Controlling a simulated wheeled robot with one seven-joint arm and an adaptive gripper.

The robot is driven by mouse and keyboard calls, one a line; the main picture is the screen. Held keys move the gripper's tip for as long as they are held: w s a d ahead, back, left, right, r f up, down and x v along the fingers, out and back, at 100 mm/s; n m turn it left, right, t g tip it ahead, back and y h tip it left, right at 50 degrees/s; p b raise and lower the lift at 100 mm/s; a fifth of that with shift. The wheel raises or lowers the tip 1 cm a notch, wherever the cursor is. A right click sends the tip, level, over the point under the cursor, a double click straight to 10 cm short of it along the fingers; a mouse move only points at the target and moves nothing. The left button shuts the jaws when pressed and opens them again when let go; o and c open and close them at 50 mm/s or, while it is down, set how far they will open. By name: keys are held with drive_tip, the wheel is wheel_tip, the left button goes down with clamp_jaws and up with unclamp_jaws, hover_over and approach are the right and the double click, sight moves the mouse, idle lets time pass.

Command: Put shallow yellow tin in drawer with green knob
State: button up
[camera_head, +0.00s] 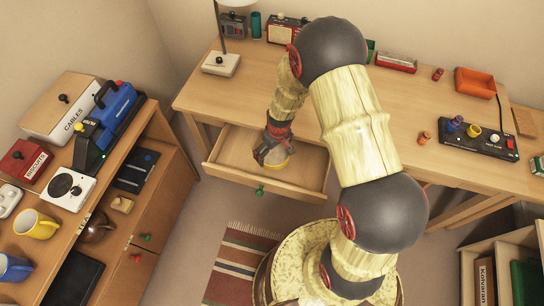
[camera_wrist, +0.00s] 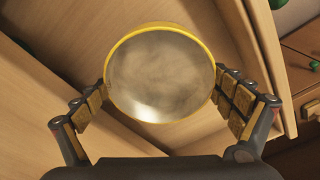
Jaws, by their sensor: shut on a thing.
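The shallow yellow tin (camera_wrist: 160,76) is round, with a yellow rim and a grey metallic face. My gripper (camera_wrist: 165,98) is shut on it, a finger on each side. In the head view my gripper (camera_head: 272,155) is over the open desk drawer, and a yellow edge of the tin (camera_head: 277,165) shows below the fingers. The drawer (camera_head: 225,160) is pulled out from the desk, and its green knob (camera_head: 260,192) is on the front. The drawer looks empty apart from the tin held in or just above it; I cannot tell whether the tin touches the floor.
A crowded cabinet (camera_head: 165,185) stands at left. A striped rug (camera_head: 240,265) lies on the floor before the drawer.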

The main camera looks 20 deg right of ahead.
sight(272, 155)
drive_tip(key=shift+w+a+f, duration=0.15)
drive_tip(key=shift+w+f, duration=0.1)
drive_tip(key=shift+f, duration=0.1)
drive_tip(key=shift+w+f+b, duration=0.1)
drive_tip(key=shift+f+b, duration=0.75)
drive_tip(key=shift+f, duration=0.7)
drive_tip(key=shift+f, duration=0.15)
drive_tip(key=o, duration=0.8)
drive_tip(key=shift+o, duration=0.2)
